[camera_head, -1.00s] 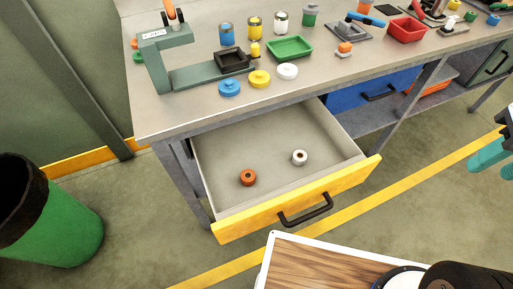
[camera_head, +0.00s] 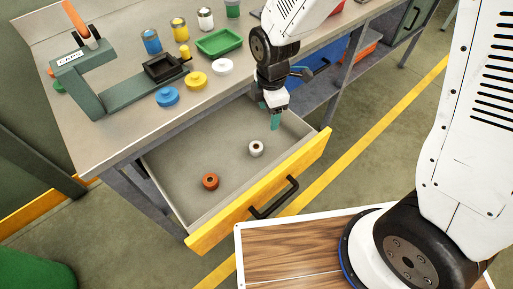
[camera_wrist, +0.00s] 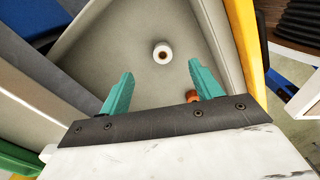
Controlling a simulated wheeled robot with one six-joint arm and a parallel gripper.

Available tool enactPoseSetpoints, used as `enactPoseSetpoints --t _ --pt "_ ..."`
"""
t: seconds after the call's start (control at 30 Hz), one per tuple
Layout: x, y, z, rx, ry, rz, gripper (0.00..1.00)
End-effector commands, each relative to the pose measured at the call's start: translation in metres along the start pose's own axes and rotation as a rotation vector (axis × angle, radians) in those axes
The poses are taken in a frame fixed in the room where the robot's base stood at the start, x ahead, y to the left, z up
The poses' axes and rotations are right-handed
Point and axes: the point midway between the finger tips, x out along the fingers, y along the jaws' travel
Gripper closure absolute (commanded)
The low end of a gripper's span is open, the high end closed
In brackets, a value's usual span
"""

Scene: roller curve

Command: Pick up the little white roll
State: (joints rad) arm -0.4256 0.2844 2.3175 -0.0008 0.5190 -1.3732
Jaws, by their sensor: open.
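The little white roll (camera_head: 256,148) stands on the floor of the open drawer (camera_head: 190,158), toward its right side. In the wrist view the white roll (camera_wrist: 162,53) shows beyond the fingertips, roughly between their lines, with a dark hole in its middle. My gripper (camera_head: 272,118) has teal fingers and hangs over the drawer's back right part, above and behind the white roll. In the wrist view my gripper (camera_wrist: 160,80) is open, with nothing between its fingers. A brown-orange roll (camera_head: 210,181) stands in the drawer to the left of the white one, partly hidden behind a finger in the wrist view.
The drawer's yellow front (camera_head: 225,222) has a black handle (camera_head: 273,198). The bench top (camera_head: 105,135) overhangs the drawer's back and carries a green press (camera_head: 85,80), coloured lids, jars and a green tray (camera_head: 219,42). The drawer floor around the rolls is clear.

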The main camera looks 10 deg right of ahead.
Motion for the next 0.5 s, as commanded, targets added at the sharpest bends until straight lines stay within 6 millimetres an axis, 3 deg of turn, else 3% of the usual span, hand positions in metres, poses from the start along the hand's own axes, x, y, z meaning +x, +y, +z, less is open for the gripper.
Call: enactPoseSetpoints --t 0.03,0.2,0.5 --pt "0.022 0.001 -0.010 -0.086 -0.002 -0.014 0.36" --pt "0.066 0.005 -0.031 -0.293 -0.001 -0.021 0.36" --pt "0.100 0.005 -0.038 -0.369 0.000 -0.023 0.36"
